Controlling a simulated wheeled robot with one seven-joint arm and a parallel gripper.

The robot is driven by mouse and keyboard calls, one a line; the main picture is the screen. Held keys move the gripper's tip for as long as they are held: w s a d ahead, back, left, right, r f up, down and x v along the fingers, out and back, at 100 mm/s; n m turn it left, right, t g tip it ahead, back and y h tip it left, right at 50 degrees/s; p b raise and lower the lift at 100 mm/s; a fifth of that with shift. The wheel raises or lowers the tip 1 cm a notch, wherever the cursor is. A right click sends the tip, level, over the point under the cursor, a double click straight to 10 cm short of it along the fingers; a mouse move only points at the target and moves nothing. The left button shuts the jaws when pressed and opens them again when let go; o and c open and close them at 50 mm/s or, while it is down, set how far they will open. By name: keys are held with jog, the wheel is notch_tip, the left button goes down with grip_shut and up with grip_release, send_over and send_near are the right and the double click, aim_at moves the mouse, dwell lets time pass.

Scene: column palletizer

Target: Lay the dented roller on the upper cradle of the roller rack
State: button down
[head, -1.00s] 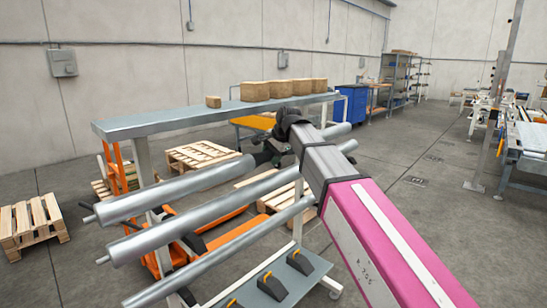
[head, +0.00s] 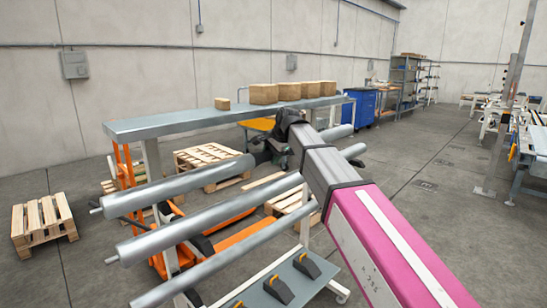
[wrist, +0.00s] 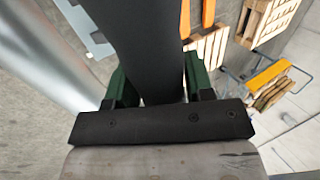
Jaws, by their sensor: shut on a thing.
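My gripper (head: 272,152) is shut on a long grey roller (head: 180,185), gripped near its middle. The held roller's left end, with a thin shaft, points toward the front left. In the wrist view the roller (wrist: 150,45) looks dark between the green jaws (wrist: 160,92). No dent can be made out. The roller rack (head: 305,222) stands below, with a second roller (head: 205,218) and a lower roller (head: 215,262) lying slanted beneath the held one. A silver roller (wrist: 50,60) also shows beside it in the wrist view. My arm and gripper hide the cradles near the right ends.
A long grey bench (head: 170,123) with several brown boxes (head: 263,94) stands behind. Wooden pallets (head: 42,222) and an orange pallet jack (head: 245,238) are around the rack. Black-and-yellow chocks (head: 278,289) sit on the rack's low shelf.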

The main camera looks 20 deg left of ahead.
jog(key=x, duration=0.7)
jog(key=shift+f, duration=0.4)
dwell(1.4)
jog(key=shift+f, duration=0.15)
dwell(0.4)
jog(key=shift+c, duration=2.1)
grip_release()
